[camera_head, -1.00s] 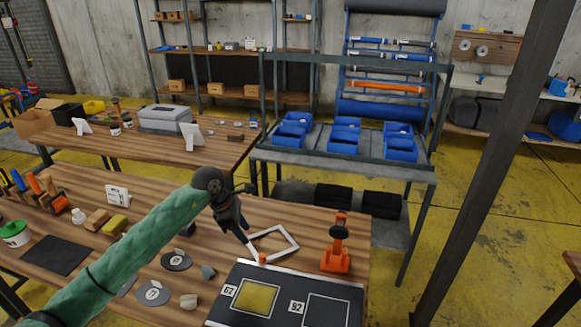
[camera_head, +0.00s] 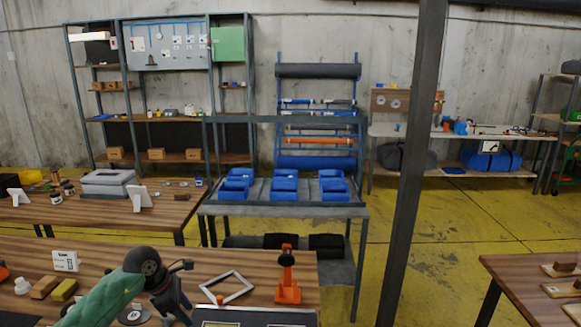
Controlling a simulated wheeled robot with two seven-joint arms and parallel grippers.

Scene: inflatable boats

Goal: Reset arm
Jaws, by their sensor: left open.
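My left arm in its green sleeve comes in from the lower left of the head view. My left gripper (camera_head: 180,312) is dark, points down and is open above the near wooden table (camera_head: 200,262). I see nothing held in it, though its fingertips lie low in the picture. It is left of a white square frame (camera_head: 240,291) lying on the table, apart from it as far as I can tell. My right arm and gripper are not in view.
An orange stand (camera_head: 287,285) is right of the frame, behind a black mat (camera_head: 262,315). Small blocks (camera_head: 44,287) lie at left. Beyond are a cart with blue bins (camera_head: 285,186), a dark post (camera_head: 410,150) and another table (camera_head: 540,290) at right. Yellow floor is free between.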

